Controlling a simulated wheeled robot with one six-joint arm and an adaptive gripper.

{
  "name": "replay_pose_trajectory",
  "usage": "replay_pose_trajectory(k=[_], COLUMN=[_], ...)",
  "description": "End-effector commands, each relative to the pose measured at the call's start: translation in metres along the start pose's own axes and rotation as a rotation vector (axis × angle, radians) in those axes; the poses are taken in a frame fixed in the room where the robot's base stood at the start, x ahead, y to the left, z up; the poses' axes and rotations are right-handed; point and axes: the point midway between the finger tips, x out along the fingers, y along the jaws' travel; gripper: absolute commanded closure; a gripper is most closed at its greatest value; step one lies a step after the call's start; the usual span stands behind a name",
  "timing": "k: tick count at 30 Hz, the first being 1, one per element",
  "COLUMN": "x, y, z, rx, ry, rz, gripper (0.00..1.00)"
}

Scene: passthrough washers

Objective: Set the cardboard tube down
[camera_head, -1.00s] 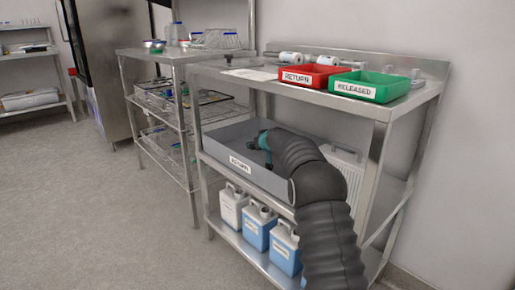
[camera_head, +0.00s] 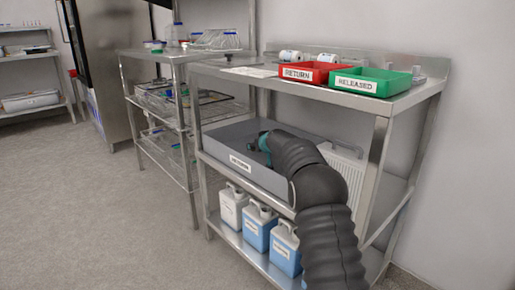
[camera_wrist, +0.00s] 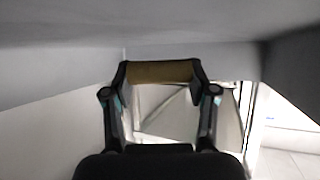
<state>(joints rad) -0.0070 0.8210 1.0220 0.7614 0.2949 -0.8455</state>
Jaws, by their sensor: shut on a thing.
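The cardboard tube (camera_wrist: 160,72) is a short brown cylinder lying crosswise between my fingertips in the wrist view. My gripper (camera_wrist: 160,76) is shut on it, with a finger at each end. In the head view my gripper (camera_head: 262,143) is at the grey bin (camera_head: 240,165) on the middle level of the steel bench, with its fingertips low at the bin. The tube is hidden there. Grey surfaces lie close around the tube in the wrist view; I cannot tell whether it touches them.
The bench top (camera_head: 225,68) above my arm carries a red RETURN tray (camera_head: 308,83), a green RELEASED tray (camera_head: 372,92) and white rolls (camera_head: 290,56). Several jugs (camera_head: 257,228) stand on the lower shelf. A wire rack (camera_head: 165,100) stands to the left.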

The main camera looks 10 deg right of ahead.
Motion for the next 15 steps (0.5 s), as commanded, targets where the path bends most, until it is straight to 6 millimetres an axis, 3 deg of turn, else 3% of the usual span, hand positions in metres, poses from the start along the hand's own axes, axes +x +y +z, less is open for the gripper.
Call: replay_pose_trajectory(k=[2, 3, 5, 15], x=[0.0022, 0.0024, 0.0026, 0.0034], y=[-0.0001, -0.0001, -0.0002, -0.0003], z=[0.0048, 0.0053, 0.0058, 0.0079], rx=[0.001, 0.001, 0.002, 0.002], ry=[-0.007, -0.008, -0.008, -0.012], rz=[-0.001, -0.001, -0.001, -0.002], gripper=[0.57, 0.33, 0.18, 0.18])
